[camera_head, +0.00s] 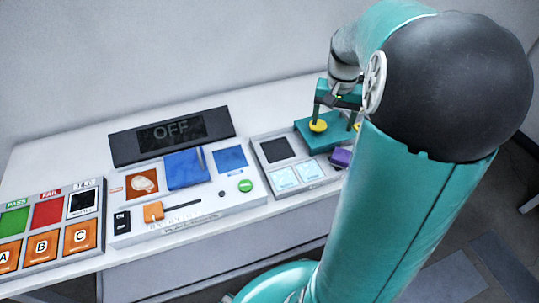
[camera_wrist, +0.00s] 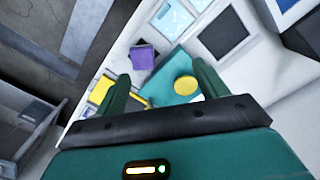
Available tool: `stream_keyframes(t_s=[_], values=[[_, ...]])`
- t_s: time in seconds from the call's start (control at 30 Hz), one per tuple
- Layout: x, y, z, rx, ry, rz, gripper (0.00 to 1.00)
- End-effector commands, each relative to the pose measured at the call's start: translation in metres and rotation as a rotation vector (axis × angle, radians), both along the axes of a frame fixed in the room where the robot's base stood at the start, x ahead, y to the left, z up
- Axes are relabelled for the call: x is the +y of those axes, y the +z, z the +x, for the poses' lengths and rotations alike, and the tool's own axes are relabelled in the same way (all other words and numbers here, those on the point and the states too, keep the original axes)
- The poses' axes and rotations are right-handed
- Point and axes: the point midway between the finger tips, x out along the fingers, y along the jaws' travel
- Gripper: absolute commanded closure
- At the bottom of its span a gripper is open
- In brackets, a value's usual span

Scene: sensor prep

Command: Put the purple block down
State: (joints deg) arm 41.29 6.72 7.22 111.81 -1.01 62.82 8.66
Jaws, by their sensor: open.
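The purple block (camera_head: 340,157) sits at the right of the small grey panel, beside the teal plate (camera_head: 313,133) and partly hidden by my arm. In the wrist view the block (camera_wrist: 142,56) shows beyond my fingertips, apart from them, near the light blue pads. My gripper (camera_head: 337,117) is above the teal plate. In the wrist view my gripper (camera_wrist: 162,75) has its two fingers spread, with nothing held between them. A yellow disc (camera_wrist: 185,85) on the teal plate shows between the fingers.
The small panel also carries a black square (camera_head: 279,150) and two light blue pads (camera_head: 297,177). To the left are a display reading OFF (camera_head: 171,133), a console with a blue panel (camera_head: 186,168) and lettered orange tiles (camera_head: 42,246). The white table (camera_head: 270,110) is bare behind them.

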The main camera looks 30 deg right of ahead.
Motion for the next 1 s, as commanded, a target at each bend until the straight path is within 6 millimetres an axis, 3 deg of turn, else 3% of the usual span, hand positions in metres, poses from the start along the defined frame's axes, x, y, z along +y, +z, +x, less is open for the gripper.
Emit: stream_keyframes(t_s=[0.03,0.2,0.5,0.7,1.0], values=[[0.026,0.015,0.001,-0.03,0.058,-0.029,0.28],[0.1,0.05,-0.01,-0.13,0.236,-0.1,0.28],[0.206,0.08,-0.061,-0.341,0.538,-0.175,0.28],[0.246,0.081,-0.094,-0.461,0.687,-0.185,0.28],[0.255,0.08,-0.103,-0.492,0.725,-0.185,0.28]])
